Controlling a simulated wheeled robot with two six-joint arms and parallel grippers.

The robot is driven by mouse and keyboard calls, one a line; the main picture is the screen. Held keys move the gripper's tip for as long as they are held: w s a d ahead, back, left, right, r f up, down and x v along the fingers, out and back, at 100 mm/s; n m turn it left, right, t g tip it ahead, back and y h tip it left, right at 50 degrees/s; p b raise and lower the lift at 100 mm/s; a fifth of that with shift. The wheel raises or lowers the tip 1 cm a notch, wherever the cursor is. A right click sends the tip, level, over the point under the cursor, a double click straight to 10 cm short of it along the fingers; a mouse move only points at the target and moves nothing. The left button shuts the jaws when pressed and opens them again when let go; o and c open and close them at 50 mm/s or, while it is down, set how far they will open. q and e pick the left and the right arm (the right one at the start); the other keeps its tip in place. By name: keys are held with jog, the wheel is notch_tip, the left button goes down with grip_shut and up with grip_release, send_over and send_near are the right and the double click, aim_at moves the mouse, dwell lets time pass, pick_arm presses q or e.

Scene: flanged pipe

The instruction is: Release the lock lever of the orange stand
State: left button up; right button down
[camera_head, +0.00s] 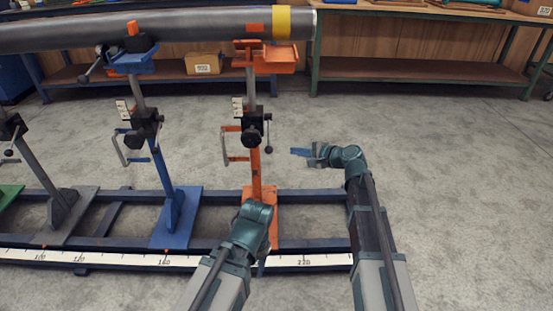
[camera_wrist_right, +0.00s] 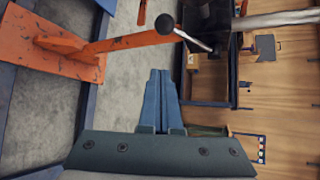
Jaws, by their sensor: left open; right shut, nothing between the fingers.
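The orange stand (camera_head: 256,175) stands upright under the pipe's right end. Its black clamp block carries a thin lock lever with a ball end (camera_head: 268,149) hanging down on the right side. In the right wrist view the orange post (camera_wrist_right: 110,43) runs sideways, and the lever rod (camera_wrist_right: 195,41) shows near a black ball. My right gripper (camera_head: 294,151) is shut and empty, right of the lever and apart from it. Its blue fingers (camera_wrist_right: 158,75) lie together in the wrist view. My left gripper (camera_head: 262,268) is low in front of the stand's base; its fingers are mostly hidden behind its wrist.
The grey pipe (camera_head: 170,29) with a yellow band rests across the stands. A blue stand (camera_head: 170,185) is to the left. The dark rail (camera_head: 320,244) with a scale strip runs along the floor. Workbenches line the back wall. The floor right of my right arm is clear.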

aim_at(269, 134)
jog(key=shift+w+d, duration=0.1)
dwell(0.3)
jog(key=b+x, duration=0.4)
jog(key=x, duration=0.6)
jog(key=shift+s+a+r+p, duration=0.15)
jog(key=shift+s+r+p, duration=0.2)
jog(key=shift+s, duration=0.2)
jog(key=shift+s+a+r+p, duration=0.1)
jog(key=shift+s+r+p, duration=0.15)
jog(key=shift+s+p, duration=0.25)
jog(key=shift+s+a+r+p, duration=0.15)
jog(key=shift+s+r+p, duration=0.15)
jog(key=shift+s, duration=0.35)
